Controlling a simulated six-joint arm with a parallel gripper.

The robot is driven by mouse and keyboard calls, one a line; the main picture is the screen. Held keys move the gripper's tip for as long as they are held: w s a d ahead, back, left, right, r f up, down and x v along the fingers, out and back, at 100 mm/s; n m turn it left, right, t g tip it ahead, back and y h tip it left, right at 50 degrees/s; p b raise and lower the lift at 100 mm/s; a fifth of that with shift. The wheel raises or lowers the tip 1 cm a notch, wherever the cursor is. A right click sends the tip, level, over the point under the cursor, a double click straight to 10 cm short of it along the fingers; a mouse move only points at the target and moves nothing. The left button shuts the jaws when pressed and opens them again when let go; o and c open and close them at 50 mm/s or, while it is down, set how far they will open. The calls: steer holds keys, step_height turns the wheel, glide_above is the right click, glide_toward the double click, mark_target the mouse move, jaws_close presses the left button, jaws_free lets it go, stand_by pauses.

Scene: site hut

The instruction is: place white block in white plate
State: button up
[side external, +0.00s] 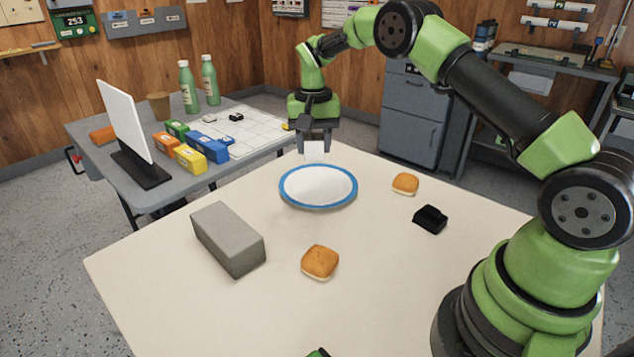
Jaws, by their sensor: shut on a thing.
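The white plate (317,187) with a blue rim lies on the cream table, near its far edge. My gripper (314,146) points down just behind and above the plate. It is shut on the white block (314,151), whose pale face shows between and below the fingers. The block appears above the plate's far rim. I cannot tell its exact height or whether it is over the plate. The plate's visible surface is empty.
A grey brick (228,238) lies left of the plate. Two buns, one in front (320,262) and one at right (405,184), and a black block (430,219) lie on the cream table (170,290). A grey side table (95,125) with boxes and bottles stands behind left.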

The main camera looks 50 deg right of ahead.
step_height(320, 180, down, 9)
steer(key=shift+f, duration=0.15)
stand_by(0.4)
steer(key=shift+f, duration=0.6)
steer(key=o, duration=1)
steer(key=shift+c, duration=0.2)
steer(key=shift+r, duration=0.15)
